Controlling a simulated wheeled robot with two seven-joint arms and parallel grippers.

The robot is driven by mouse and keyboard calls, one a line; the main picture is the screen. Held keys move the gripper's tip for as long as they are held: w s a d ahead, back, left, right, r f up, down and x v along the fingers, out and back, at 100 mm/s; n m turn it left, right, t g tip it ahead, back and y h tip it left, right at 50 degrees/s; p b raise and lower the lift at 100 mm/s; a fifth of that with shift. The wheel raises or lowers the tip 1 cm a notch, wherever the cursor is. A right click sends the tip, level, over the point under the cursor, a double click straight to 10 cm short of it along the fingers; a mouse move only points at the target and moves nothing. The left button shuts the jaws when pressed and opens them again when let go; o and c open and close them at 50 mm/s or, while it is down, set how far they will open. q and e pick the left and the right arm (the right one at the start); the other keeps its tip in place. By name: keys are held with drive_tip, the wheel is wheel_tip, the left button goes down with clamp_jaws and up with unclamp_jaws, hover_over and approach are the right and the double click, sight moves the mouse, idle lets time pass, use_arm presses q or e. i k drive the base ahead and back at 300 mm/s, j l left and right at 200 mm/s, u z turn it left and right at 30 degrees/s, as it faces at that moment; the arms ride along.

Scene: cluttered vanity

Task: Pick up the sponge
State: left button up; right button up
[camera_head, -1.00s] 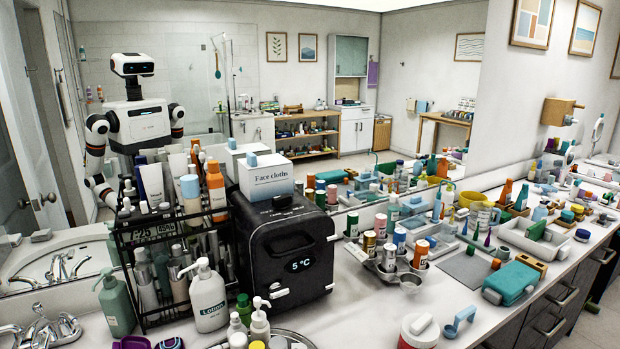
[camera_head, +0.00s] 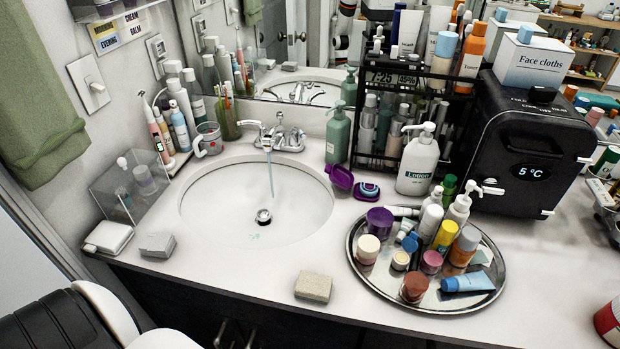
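A beige, block-shaped sponge (camera_head: 313,287) lies flat on the white counter near its front edge. It sits in front of the sink and to the left of the round metal tray. Nothing covers it and nothing touches its sides. Neither of my grippers is in view.
The sink basin (camera_head: 232,203) has a pale blue stream falling from its faucet (camera_head: 272,135). A round metal tray (camera_head: 364,268) of bottles and jars stands right of the sponge. A white box (camera_head: 108,237) and a grey box (camera_head: 157,245) lie at left. Counter around the sponge is clear.

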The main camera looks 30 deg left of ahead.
sight(311, 285)
drive_tip(key=u, duration=0.95)
